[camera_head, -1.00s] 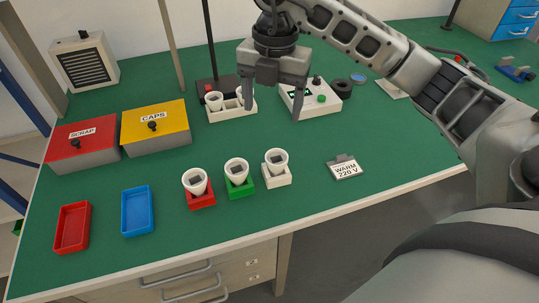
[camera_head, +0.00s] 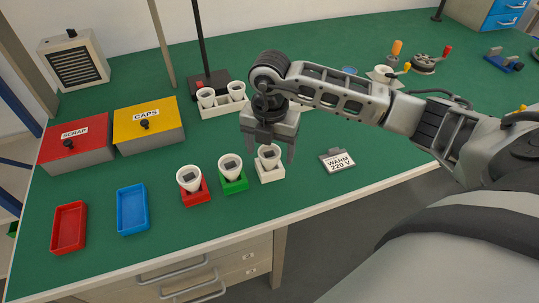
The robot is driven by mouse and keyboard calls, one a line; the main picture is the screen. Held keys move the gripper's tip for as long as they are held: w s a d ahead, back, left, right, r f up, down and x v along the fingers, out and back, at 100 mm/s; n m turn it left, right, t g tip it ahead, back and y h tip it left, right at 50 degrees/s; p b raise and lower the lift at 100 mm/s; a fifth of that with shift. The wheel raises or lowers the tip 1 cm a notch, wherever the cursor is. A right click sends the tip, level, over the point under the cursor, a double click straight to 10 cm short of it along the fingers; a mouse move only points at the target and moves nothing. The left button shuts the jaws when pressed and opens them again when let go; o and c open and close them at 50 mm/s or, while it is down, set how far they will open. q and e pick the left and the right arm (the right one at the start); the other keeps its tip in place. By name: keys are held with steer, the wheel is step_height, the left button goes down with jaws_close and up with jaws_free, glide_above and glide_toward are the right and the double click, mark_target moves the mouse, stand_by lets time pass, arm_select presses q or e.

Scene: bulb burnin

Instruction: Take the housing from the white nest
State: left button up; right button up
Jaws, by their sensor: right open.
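A white cup-shaped housing (camera_head: 268,154) with a dark square in its top stands in the white nest (camera_head: 271,176), the rightmost of three nests in a row on the green bench. My right gripper (camera_head: 270,155) is open and low over the white nest, with a finger on either side of the housing. I cannot tell whether the fingers touch it. The gripper body hides part of the housing's rear. My left gripper is not in view.
The green nest (camera_head: 234,185) and red nest (camera_head: 195,197) beside it each hold a similar housing. A white rack (camera_head: 222,110) with two cups stands behind. Blue (camera_head: 133,228) and red (camera_head: 54,242) trays lie front left.

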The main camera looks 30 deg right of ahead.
steer(key=shift+f, duration=0.85)
steer(key=c, duration=1)
steer(key=shift+c, duration=0.2)
steer(key=shift+w+r, duration=0.1)
steer(key=shift+r, duration=0.65)
steer(key=s+a+r+p, duration=0.1)
steer(key=s+a+r, duration=0.3)
steer(key=r, duration=0.4)
steer(key=s+a+r+p, duration=0.2)
steer(key=s+a+r, duration=0.3)
steer(key=r, duration=0.3)
steer(key=shift+s+a, duration=0.2)
steer(key=shift+s, duration=0.55)
